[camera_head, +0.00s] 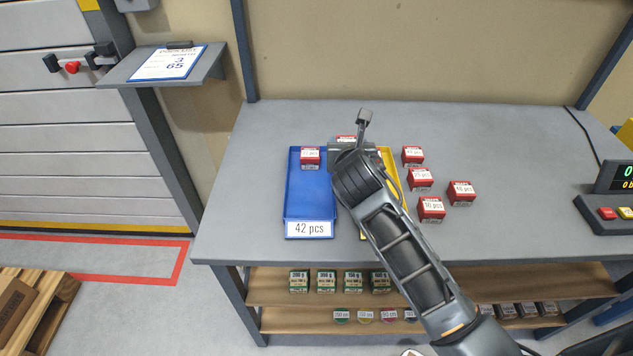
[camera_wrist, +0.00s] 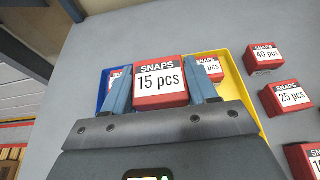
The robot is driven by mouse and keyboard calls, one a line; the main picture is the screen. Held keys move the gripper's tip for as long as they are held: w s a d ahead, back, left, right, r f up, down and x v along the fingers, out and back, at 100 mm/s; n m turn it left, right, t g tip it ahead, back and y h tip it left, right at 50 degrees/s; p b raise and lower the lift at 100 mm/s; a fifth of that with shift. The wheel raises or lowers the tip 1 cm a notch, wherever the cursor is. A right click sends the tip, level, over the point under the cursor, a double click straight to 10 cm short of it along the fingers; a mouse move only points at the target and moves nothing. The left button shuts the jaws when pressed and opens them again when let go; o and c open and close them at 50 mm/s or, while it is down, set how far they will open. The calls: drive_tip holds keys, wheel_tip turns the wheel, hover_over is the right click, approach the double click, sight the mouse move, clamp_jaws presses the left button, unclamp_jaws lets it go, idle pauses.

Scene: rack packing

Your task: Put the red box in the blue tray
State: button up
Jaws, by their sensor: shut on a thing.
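My gripper (camera_wrist: 160,98) is shut on a red box labelled "SNAPS 15 pcs" (camera_wrist: 160,74), with one finger on each side of it. In the head view only the top of this held box (camera_head: 346,139) shows past my wrist. The blue tray (camera_head: 308,198), labelled "42 pcs", lies on the table left of my arm, with one red box (camera_head: 310,154) at its far end. In the wrist view the blue tray (camera_wrist: 104,88) is partly hidden behind the left finger. The held box is over or near the far ends of the trays; its height is unclear.
A yellow tray (camera_wrist: 242,86) lies right of the blue one, mostly hidden by my arm in the head view, with a red box (camera_wrist: 211,69) in it. Several red boxes (camera_head: 461,193) stand on the table to its right. A scale (camera_head: 608,207) stands far right. The table's left side is clear.

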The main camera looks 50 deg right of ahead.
drive_tip(key=w+a+f, duration=0.1)
drive_tip(key=w, duration=0.1)
drive_tip(key=w+a+f, duration=0.4)
drive_tip(key=shift+w+a+b, duration=0.15)
drive_tip(key=shift+w+b, duration=0.05)
drive_tip(key=shift+b, duration=0.15)
drive_tip(key=shift+w+f, duration=0.1)
drive_tip(key=shift+f, duration=1.9)
drive_tip(key=shift+f, duration=0.15)
drive_tip(key=o, duration=1.1)
drive_tip(key=v, duration=1.2)
drive_tip(key=shift+a+b, duration=0.1)
drive_tip(key=shift+b, duration=0.25)
